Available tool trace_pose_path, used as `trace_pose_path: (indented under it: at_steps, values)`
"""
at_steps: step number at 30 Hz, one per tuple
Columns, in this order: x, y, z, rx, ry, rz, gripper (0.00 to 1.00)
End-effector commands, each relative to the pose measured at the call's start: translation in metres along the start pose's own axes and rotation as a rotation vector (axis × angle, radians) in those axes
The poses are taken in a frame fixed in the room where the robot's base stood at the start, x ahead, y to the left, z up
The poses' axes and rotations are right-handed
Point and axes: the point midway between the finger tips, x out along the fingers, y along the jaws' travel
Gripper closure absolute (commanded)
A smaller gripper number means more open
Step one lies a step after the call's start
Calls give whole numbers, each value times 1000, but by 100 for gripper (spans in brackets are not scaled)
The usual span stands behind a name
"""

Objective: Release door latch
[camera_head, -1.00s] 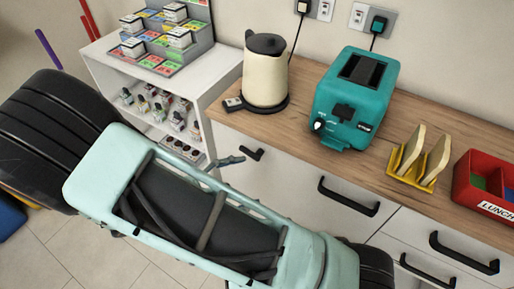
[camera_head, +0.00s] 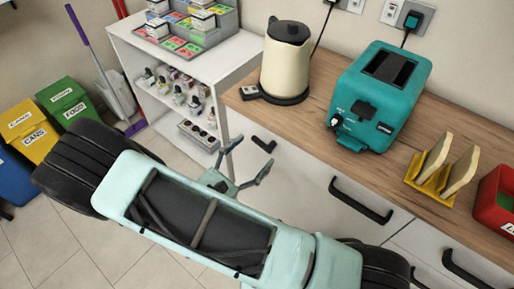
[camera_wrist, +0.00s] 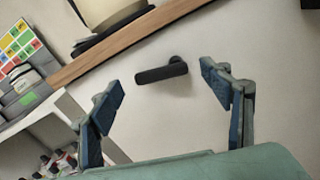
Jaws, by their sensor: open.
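The door latch is a black lever handle (camera_head: 264,145) on the white cabinet front, under the worktop and below the kettle. In the wrist view the lever (camera_wrist: 161,73) lies roughly level, with its pivot at its right end. My gripper (camera_head: 251,157) is open in front of the lever. In the wrist view its two blue-padded fingers (camera_wrist: 160,88) stand wide apart, one to each side of the lever in the picture. Nothing is between the pads, and I see no contact with the lever.
A white shelf unit (camera_head: 188,58) with small bottles stands left of the cabinet. A cream kettle (camera_head: 286,65), teal toaster (camera_head: 378,95) and yellow toast rack (camera_head: 437,178) stand on the wooden worktop. Black drawer handles (camera_head: 360,203) stick out at right. Bins (camera_head: 66,102) stand at far left.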

Motion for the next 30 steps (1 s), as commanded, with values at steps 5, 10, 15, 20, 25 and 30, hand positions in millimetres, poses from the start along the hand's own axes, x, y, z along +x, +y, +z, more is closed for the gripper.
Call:
trace_pose_path:
  at_steps: [5,10,15,20,25,30]
  values:
    - [17,0,0,1,0,-1,28]
    - [21,0,0,1,0,0,28]
    - [21,0,0,1,0,0,28]
    - [21,0,0,1,0,0,46]
    - [21,0,0,1,0,-1,65]
    - [21,0,0,-14,0,-1,70]
